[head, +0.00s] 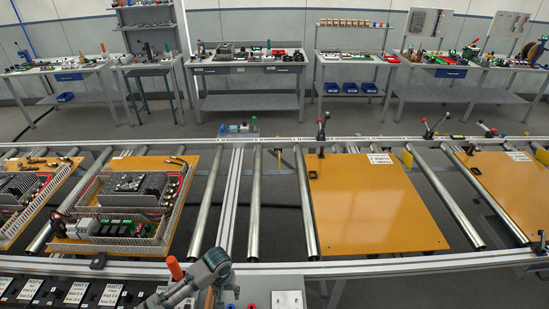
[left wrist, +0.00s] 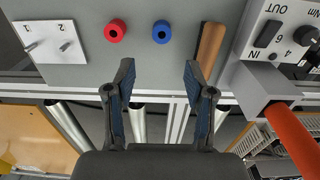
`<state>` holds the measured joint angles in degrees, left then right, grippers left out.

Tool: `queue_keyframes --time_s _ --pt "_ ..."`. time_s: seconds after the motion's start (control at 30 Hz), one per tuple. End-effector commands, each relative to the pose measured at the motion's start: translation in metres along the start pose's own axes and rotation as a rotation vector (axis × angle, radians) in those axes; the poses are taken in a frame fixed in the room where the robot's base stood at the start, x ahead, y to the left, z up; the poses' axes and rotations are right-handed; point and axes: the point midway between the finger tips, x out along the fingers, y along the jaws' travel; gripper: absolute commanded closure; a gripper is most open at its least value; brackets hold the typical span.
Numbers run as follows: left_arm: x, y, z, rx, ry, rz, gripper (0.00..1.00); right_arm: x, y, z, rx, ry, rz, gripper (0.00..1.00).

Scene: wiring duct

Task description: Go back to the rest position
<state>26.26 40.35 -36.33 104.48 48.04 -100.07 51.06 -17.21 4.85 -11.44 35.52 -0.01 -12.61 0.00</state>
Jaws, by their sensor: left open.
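My left gripper (head: 215,270) is at the bottom centre of the head view, over the near edge of the conveyor. In the left wrist view the left gripper (left wrist: 158,78) is open, its two fingers apart with nothing between them. Ahead of the fingertips are a red round piece (left wrist: 115,31) and a blue round piece (left wrist: 162,32) on a grey surface. A wooden handle (left wrist: 209,46) lies to the right of them. My right gripper is in neither view.
A roller conveyor carries an orange board (head: 365,210) and a board with a wired duct assembly (head: 130,200). A white plate (left wrist: 50,42) with two pins and a grey control box (left wrist: 268,50) flank the gripper. An orange handle (left wrist: 292,135) stands close at right. Workbenches line the back.

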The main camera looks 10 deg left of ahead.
Motion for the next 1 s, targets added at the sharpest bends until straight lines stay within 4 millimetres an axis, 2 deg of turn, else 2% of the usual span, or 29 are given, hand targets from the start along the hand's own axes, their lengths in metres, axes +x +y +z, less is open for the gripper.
queue_keyframes --time_s 0.07,0.17,0.27,0.3,0.43,0.67,1.0 --pt "0.002 0.002 0.003 0.009 0.0 0.004 0.46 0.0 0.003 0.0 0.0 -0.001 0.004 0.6" --pt "0.013 0.017 0.02 0.073 0.009 0.032 0.46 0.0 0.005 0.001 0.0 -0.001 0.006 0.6" --pt "0.029 0.044 0.055 0.19 0.044 0.092 0.46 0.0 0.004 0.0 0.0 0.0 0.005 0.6" --pt "0.035 0.055 0.072 0.24 0.067 0.121 0.46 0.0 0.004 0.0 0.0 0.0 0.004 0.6" --pt "0.04 0.072 0.117 0.347 0.161 0.179 0.46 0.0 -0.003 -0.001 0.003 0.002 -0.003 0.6" --pt "0.036 0.058 0.16 0.397 0.255 0.159 0.46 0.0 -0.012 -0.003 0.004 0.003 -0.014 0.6" --pt "0.026 0.008 0.206 0.4 0.304 0.037 0.46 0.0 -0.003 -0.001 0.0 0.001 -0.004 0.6"
